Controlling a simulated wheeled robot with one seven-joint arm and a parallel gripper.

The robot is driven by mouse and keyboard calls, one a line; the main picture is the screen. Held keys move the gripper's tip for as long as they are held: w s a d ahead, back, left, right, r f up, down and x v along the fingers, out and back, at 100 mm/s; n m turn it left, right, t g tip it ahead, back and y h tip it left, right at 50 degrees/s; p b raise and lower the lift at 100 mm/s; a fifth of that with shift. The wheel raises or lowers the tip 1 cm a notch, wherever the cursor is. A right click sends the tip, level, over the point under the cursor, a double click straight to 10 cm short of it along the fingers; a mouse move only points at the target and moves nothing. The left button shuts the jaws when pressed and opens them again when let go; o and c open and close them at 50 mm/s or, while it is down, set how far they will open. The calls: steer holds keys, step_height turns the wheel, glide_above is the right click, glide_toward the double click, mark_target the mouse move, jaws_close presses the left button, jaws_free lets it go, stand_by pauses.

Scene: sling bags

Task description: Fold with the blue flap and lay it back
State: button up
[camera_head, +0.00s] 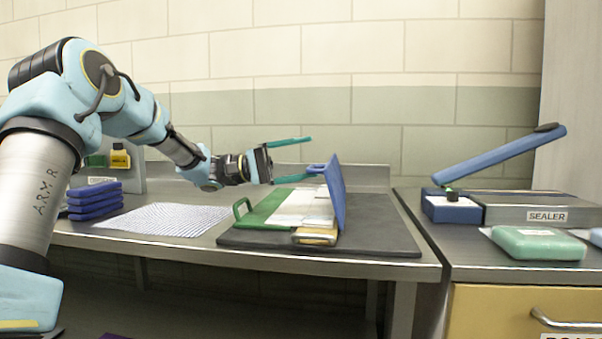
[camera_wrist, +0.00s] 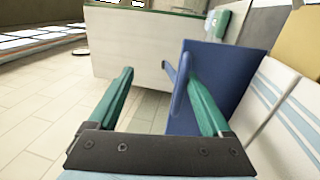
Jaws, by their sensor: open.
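The blue flap (camera_head: 338,198) stands nearly upright at the right side of the white striped contents (camera_head: 300,206). Its blue handle (camera_head: 317,169) sticks out to the left near the top. The green flap (camera_head: 265,210), with a green handle, lies low on the left. A tan flap (camera_head: 315,236) is at the front. My gripper (camera_head: 314,157) is open, its lower finger close to the blue handle. In the wrist view the blue flap (camera_wrist: 228,70) fills the right middle, and its handle (camera_wrist: 178,88) lies between my fingers, nearer the right one. Contact is unclear.
A dark mat (camera_head: 375,230) lies under the work. Left are a white gridded sheet (camera_head: 165,219) and a stack of blue cases (camera_head: 95,200). On the right counter stand a sealer (camera_head: 540,208) with its blue lever raised and a green pouch (camera_head: 537,243). A tiled wall is behind.

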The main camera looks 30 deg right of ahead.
steer(key=shift+o, duration=0.9)
step_height(320, 180, up, 7)
steer(key=shift+w+d+p, duration=0.2)
steer(key=shift+d+p, duration=0.05)
steer(key=shift+p, duration=0.05)
steer(key=shift+y, duration=0.6)
steer(key=f, duration=0.2)
steer(key=s+f, duration=0.1)
steer(key=f, duration=0.1)
steer(key=shift+a, duration=0.1)
steer(key=shift+w+a+f, duration=0.3)
steer(key=shift+w+a, duration=0.1)
steer(key=shift+a, duration=0.15)
steer(key=shift+w+a+f, duration=0.3)
steer(key=shift+w+a, duration=0.1)
steer(key=shift+a, duration=0.15)
steer(key=shift+w+a, duration=0.15)
steer(key=shift+a, duration=0.25)
steer(key=shift+c, duration=0.9)
steer(key=w+a+f, duration=0.4)
steer(key=w+a, duration=0.1)
steer(key=a, duration=0.1)
steer(key=shift+f, duration=0.2)
